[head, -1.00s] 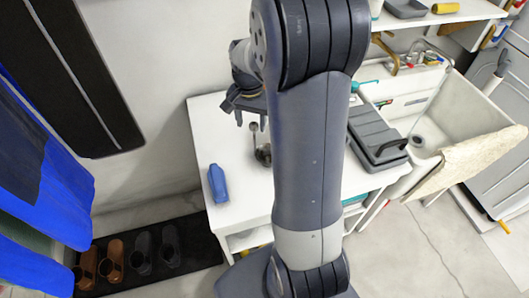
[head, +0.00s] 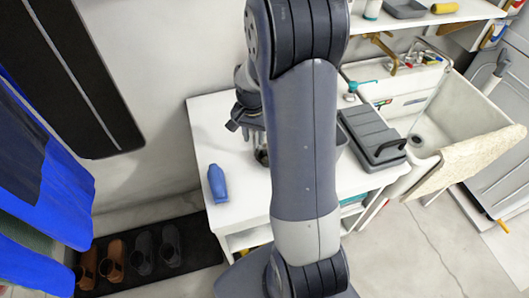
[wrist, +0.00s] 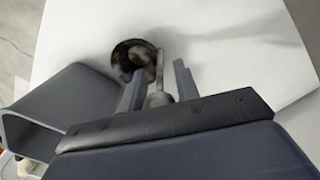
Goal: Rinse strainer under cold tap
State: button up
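The strainer, a small dark round bowl (wrist: 121,60) with a thin upright handle (wrist: 160,72), stands on the white table. In the head view only a bit of it (head: 262,155) shows beside my arm, which hides the rest. My gripper (wrist: 158,80) is open, with its two fingers on either side of the handle and a gap showing. It also shows over the table in the head view (head: 250,136), partly hidden. The white sink (head: 481,105) is at the right, with a brass tap (head: 378,50) on the wall to its left.
A beige cloth (head: 468,158) hangs over the sink's front edge.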

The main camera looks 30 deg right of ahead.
grip_shut()
jog(key=shift+r, duration=0.1)
notch_tip(320, 180, up, 10)
jog(key=shift+f, duration=0.1)
dwell(0.4)
